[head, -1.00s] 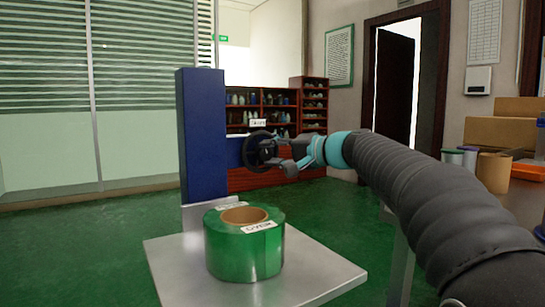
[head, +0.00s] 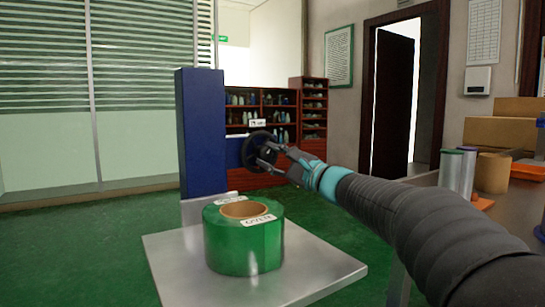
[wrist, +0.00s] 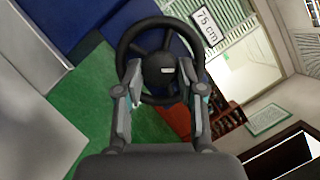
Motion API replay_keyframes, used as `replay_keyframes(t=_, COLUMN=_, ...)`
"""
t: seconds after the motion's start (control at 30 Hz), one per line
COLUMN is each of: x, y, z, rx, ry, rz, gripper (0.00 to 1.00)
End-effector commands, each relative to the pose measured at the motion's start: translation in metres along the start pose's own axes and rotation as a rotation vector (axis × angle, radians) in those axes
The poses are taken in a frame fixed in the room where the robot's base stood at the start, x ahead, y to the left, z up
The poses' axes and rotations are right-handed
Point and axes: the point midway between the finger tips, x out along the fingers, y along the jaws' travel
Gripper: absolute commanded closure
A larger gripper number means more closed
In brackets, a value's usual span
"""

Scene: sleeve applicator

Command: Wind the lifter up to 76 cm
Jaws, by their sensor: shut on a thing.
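The lifter has a blue column (head: 201,130) and a grey platform (head: 310,268). A green roll (head: 243,242) with a brown core and white labels stands on the platform. A black handwheel (head: 250,143) is at the column's right side; it fills the middle of the wrist view (wrist: 125,48). My gripper (head: 268,155) is at the wheel, and in the wrist view its two fingers (wrist: 163,80) straddle the hub, shut on the wheel. A small white sign (wrist: 206,25) beside the wheel reads 75 cm; in the head view it is too small to read.
A table (head: 495,205) on the right bears brown boxes (head: 500,132), a silver cylinder (head: 458,172) and a cardboard tube (head: 493,172). A shelf of bottles (head: 290,112) stands behind the wheel. The green floor (head: 80,245) at left is clear.

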Motion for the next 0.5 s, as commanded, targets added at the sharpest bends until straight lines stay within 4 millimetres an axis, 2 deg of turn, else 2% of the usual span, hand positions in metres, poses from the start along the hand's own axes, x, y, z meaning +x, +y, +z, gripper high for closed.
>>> replay_keyframes(t=0.5, x=0.0014, y=0.0048, z=0.0026, rx=0.452, ry=-0.002, rz=-0.186, gripper=0.96)
